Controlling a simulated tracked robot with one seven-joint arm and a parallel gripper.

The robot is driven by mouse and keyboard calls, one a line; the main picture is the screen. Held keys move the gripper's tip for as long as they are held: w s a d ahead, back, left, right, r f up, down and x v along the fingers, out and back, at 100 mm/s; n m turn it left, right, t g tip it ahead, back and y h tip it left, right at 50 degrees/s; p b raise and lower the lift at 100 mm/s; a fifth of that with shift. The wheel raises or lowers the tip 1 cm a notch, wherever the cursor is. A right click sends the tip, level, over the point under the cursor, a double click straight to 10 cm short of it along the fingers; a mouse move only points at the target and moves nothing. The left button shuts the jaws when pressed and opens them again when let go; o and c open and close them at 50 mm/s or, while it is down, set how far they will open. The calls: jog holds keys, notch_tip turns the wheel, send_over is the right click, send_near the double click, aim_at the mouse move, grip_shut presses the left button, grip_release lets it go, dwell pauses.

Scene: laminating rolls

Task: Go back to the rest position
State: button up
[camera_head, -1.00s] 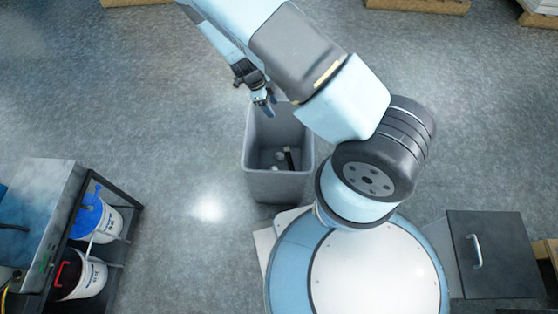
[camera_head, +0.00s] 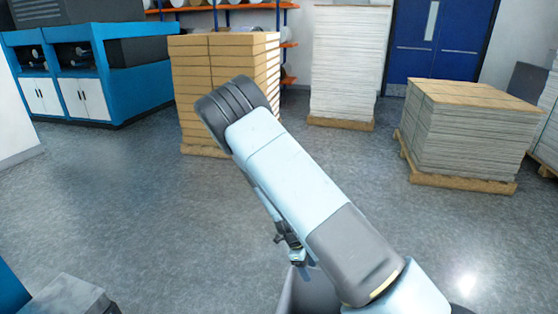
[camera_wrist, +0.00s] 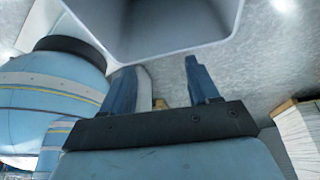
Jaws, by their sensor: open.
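My gripper (camera_head: 300,262) hangs from my arm near the far rim of a grey bin (camera_head: 308,296) in the head view. Its two blue fingers also show in the wrist view (camera_wrist: 160,82), spread apart with nothing between them. The bin's rim and inside show just past the fingertips in the wrist view (camera_wrist: 165,40). My arm covers part of the bin in the head view, and its lower part is cut off by the frame edge. What lies in the bin is not visible now.
Stacked brown boxes (camera_head: 225,90) stand on a pallet behind my arm. Paper stacks on pallets stand at the back (camera_head: 348,65) and right (camera_head: 465,135). A blue machine (camera_head: 100,70) is at the left. Grey floor (camera_head: 120,190) is clear between them.

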notch_tip(320, 180, up, 32)
jog(key=s+d+n+t+y, duration=0.25)
jog(key=n+y, duration=0.25)
jog(key=n, duration=0.6)
jog(key=s+d+r+n+t, duration=0.1)
jog(key=s+d+r+n, duration=0.1)
jog(key=s+r+n, duration=0.2)
jog(key=s+d+r+n+t, duration=0.2)
jog(key=s+d+r+n, duration=0.1)
jog(key=s+r, duration=0.5)
jog(key=s+d+r+n+t+h, duration=0.1)
jog(key=s+d+r+n+t, duration=0.1)
jog(key=s+r, duration=0.5)
jog(key=d+n, duration=0.1)
jog(key=n, duration=0.1)
jog(key=shift+s+n, duration=0.25)
jog(key=shift+n, duration=0.15)
jog(key=shift+o, duration=0.4)
